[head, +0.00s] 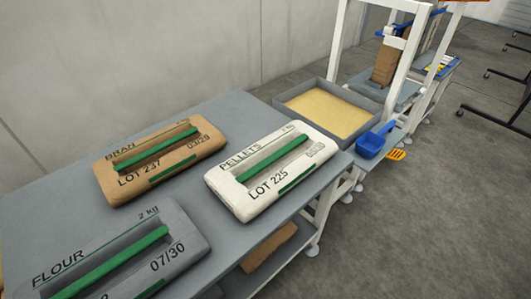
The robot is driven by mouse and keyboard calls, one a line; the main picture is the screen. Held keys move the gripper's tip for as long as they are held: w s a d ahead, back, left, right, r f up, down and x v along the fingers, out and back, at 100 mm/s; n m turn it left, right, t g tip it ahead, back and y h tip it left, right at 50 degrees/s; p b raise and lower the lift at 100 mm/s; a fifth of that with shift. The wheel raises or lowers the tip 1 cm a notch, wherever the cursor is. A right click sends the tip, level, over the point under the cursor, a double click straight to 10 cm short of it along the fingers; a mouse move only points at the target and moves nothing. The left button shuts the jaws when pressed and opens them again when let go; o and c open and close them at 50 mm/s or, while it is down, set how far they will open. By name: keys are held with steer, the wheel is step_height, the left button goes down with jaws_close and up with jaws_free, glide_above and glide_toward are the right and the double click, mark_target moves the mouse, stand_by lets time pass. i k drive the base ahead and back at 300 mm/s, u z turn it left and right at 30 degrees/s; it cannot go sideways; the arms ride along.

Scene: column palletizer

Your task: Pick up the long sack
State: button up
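Three labelled sacks lie flat on the grey table in the head view, each with a green strip along a recess in its top. The brown sack (128,181) reads BRAN, LOT 237. The white sack (238,205) to its right reads PELLETS, LOT 225. The grey sack (187,232) at the front left reads FLOUR, 07/30, and is cut off by the bottom edge. I cannot tell for sure which is the long sack. My gripper is not in view.
The grey table (225,115) is bare behind the sacks. A tray of yellowish grain (325,112) and a blue scoop (370,146) stand beyond its far end. A brown item (270,248) lies on the lower shelf. A white frame and a wall border the table.

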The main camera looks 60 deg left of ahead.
mark_target(251, 180)
steer(key=u, duration=0.75)
steer(key=i, duration=0.8)
steer(key=u, duration=1.2)
steer(key=i, duration=0.3)
steer(key=u, duration=0.25)
